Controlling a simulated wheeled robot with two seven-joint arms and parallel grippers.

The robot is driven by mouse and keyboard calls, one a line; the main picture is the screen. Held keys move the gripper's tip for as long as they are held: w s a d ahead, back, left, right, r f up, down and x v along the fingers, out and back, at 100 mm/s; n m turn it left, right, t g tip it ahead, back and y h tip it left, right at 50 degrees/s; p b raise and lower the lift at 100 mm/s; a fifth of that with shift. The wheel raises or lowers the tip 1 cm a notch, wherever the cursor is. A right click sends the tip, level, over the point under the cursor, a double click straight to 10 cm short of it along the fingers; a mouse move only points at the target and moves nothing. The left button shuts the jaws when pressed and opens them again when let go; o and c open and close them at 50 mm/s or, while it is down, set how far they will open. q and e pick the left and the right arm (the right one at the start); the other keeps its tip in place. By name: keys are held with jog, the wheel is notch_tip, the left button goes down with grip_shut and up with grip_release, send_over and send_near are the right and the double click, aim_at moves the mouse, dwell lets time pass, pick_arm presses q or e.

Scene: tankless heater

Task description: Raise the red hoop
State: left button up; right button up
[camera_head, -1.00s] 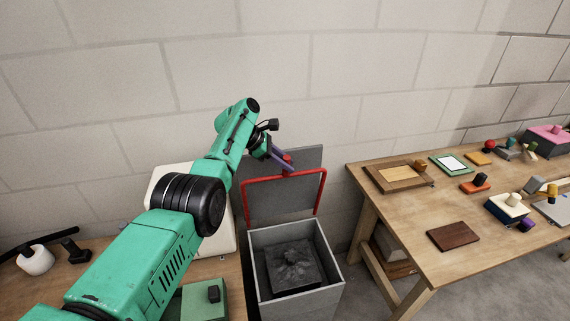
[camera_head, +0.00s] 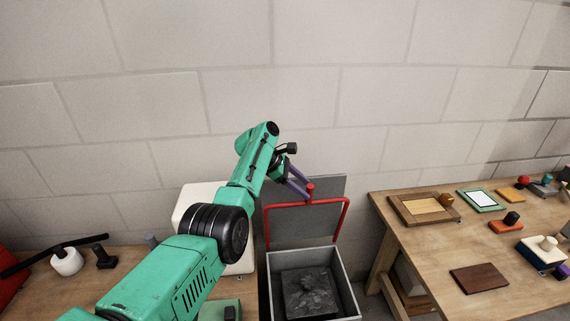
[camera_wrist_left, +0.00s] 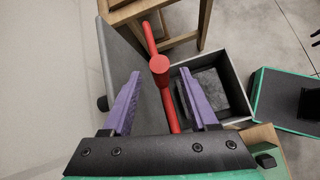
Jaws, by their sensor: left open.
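The red hoop (camera_head: 347,222) stands upright at the back of an open grey bin (camera_head: 356,283), in front of a raised grey panel (camera_head: 330,186). A red knob (camera_head: 310,188) sits on the hoop's top bar. My left gripper (camera_head: 300,187) is at the knob, its purple fingers angled down to it. In the left wrist view the open fingers (camera_wrist_left: 160,75) lie on either side of the red knob (camera_wrist_left: 159,64) and bar, with gaps showing on both sides. Whether either finger touches the hoop cannot be told. My right gripper is not in view.
A wooden table (camera_head: 413,248) with several small blocks and boards stands to the right. A white box (camera_head: 190,205) is behind my left arm. A stone wall (camera_head: 300,100) rises behind. Dark rough material (camera_head: 310,292) lies in the bin.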

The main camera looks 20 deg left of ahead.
pick_arm(q)
jog(key=b+v, duration=0.2)
jog(key=v, duration=0.9)
jog(key=shift+a+r, duration=0.15)
